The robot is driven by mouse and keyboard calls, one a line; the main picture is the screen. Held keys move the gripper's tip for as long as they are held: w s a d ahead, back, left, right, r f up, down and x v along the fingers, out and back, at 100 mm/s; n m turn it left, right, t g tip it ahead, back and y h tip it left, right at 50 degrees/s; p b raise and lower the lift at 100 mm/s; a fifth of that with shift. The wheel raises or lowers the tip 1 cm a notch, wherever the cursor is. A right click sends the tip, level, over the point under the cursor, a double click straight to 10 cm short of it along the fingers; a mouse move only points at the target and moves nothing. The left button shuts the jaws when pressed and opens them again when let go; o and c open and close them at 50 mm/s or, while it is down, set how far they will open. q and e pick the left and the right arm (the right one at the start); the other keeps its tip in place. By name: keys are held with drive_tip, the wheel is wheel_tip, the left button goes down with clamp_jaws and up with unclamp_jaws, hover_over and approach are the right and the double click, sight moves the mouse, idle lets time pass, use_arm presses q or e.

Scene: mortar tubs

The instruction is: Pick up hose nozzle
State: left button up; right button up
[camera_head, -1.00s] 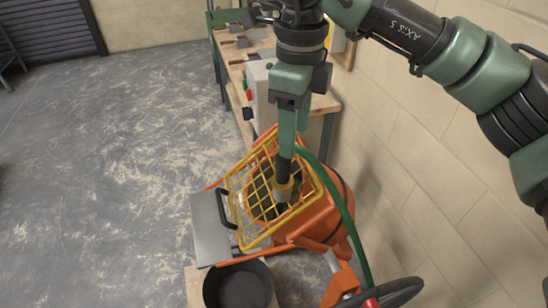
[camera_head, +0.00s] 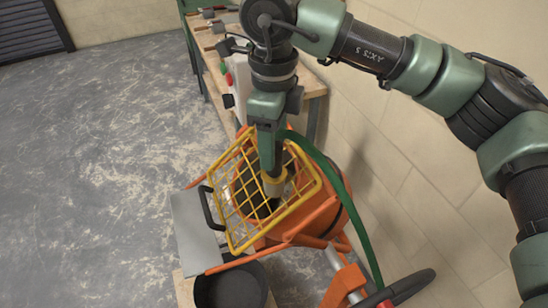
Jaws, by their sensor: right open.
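The hose nozzle (camera_head: 274,187) appears to be the short piece with a yellowish collar and dark tip at the yellow grate over the orange mixer. A green hose (camera_head: 338,190) curves from behind my right gripper down to the lower right. My right gripper (camera_head: 269,165) points down from above, its green fingers open and directly over or around the nozzle's upper part. The fingers hide that part, and I cannot tell whether they touch it. My left gripper is not in view.
The orange mixer (camera_head: 342,222) has a yellow wire grate (camera_head: 232,232) on its mouth. A black tub (camera_head: 231,289) stands below it, and a grey panel (camera_head: 193,226) is at its left. A workbench (camera_head: 310,80) and a block wall (camera_head: 425,150) lie behind and right. The left floor is clear.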

sight(277, 176)
wheel_tip(277, 176, down, 4)
drive_tip(key=shift+w+r+p, duration=0.1)
drive_tip(key=shift+r+p, duration=0.15)
drive_tip(key=shift+p, duration=0.2)
clamp_jaws()
drive_tip(key=shift+r, duration=0.1)
drive_tip(key=shift+r, duration=0.1)
